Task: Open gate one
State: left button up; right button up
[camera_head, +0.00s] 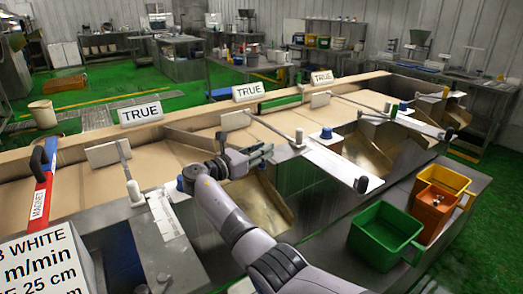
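Several gates line the sorting bench, each with a pale paddle and a rod. None carries a readable number, so I cannot tell which is gate one. The left paddle (108,152) has a rod running to a white post (135,192). The middle paddle (236,121) has a rod reaching toward a post (299,139). The far paddle (320,99) sits further right. My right gripper (266,154) is over the bench's front edge, between the left and middle posts, fingers pointing right. It appears to hold nothing; its finger gap is unclear. My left gripper is not visible.
TRUE signs (141,113) stand on the back rail. A red magnet bar (43,184) and a text sign (40,264) are at left. Metal chutes (262,203) descend in front. Green (384,234), orange (434,207) and yellow (446,179) bins sit at right.

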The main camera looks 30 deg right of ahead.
jog(key=o, duration=0.4)
jog(key=shift+w, duration=0.1)
jog(key=shift+c, duration=0.2)
jog(key=v, duration=1.2)
jog(key=shift+f, duration=0.1)
